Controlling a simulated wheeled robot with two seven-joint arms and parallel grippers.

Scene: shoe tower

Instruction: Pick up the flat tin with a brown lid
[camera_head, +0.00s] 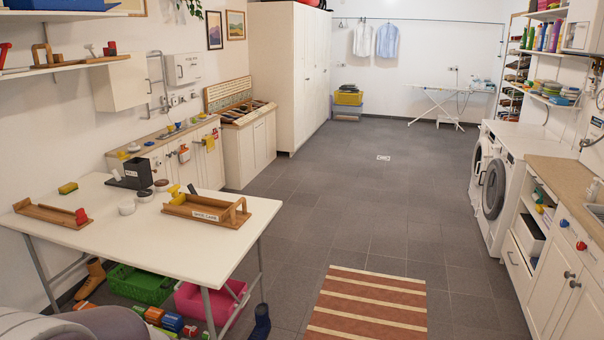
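Three small flat round tins stand in a slanting row on the white table, beside a dark box. The tin farthest back (162,185) looks to have a dark brown lid, though it is small in the picture. The middle tin (145,195) and the nearest tin (127,208) look pale or grey on top. Neither of my grippers is in view.
Green (140,285) and pink (208,302) crates stand underneath. The floor right of it is open, with a striped rug (368,305).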

